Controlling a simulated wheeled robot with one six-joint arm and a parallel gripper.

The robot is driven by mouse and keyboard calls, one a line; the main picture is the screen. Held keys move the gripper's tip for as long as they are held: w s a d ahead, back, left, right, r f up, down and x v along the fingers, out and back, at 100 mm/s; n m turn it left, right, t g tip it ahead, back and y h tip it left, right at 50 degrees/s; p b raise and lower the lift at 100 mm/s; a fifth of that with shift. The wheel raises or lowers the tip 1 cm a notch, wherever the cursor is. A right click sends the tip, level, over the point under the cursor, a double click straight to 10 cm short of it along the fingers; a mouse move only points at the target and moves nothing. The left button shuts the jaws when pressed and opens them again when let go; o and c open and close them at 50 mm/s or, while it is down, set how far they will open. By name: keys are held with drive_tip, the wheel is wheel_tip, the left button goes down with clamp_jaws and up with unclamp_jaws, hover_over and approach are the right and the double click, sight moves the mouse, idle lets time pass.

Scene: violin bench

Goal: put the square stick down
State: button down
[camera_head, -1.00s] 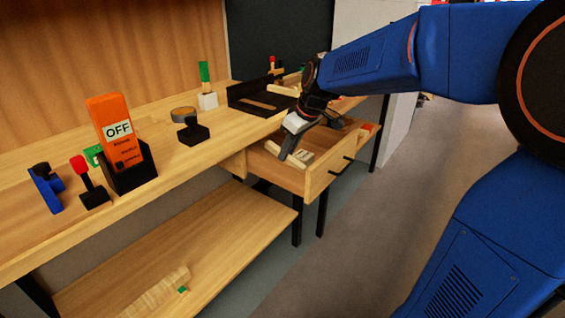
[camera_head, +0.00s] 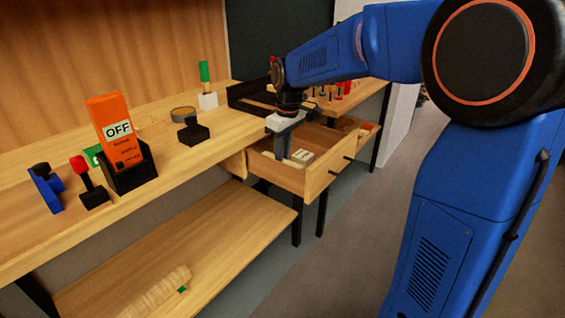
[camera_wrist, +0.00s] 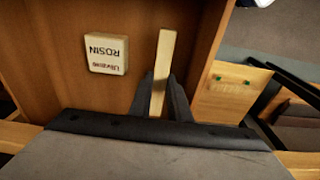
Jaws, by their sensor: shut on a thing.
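My gripper (camera_head: 282,152) points straight down into the open drawer (camera_head: 322,170) under the bench top. In the wrist view, my gripper (camera_wrist: 161,95) is shut on the square stick (camera_wrist: 163,58), a pale, narrow wooden bar. The stick reaches out beyond the fingertips over the drawer's brown floor (camera_wrist: 133,25). I cannot tell whether the stick touches the floor. In the head view the stick is mostly hidden by the gripper.
A pale block marked ROSIN (camera_wrist: 107,54) lies left of the stick; it also shows in the head view (camera_head: 302,156). The drawer's walls stand close around the gripper. A dark tray (camera_head: 250,98) sits on the bench above. Bare drawer floor surrounds the rosin.

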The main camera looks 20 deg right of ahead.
sight(286, 161)
drive_tip(key=shift+f, duration=1.2)
drive_tip(key=shift+f, duration=0.1)
drive_tip(key=c, duration=1.7)
unclamp_jaws()
drive_tip(key=shift+o, duration=0.2)
wheel_tip(286, 161, up, 12)
drive_tip(key=s, duration=0.1)
drive_tip(key=s+d+f+m+t, duration=0.1)
drive_tip(key=s+f, duration=0.3)
drive_tip(key=s, duration=0.6)
drive_tip(key=s+d+f+m+t, duration=0.1)
drive_tip(key=s+d+f+m, duration=0.2)
drive_tip(key=s, duration=0.8)
drive_tip(key=s+d+f+m+t, duration=0.1)
drive_tip(key=s+d+f+m, duration=0.2)
drive_tip(key=s, duration=0.7)
wheel_tip(286, 161, down, 2)
drive_tip(key=shift+s+d+f+t+h, duration=0.1)
drive_tip(key=shift+s+d+t+h, duration=0.05)
drive_tip(key=shift+s+t+h, duration=0.2)
drive_tip(key=shift+w, duration=0.1)
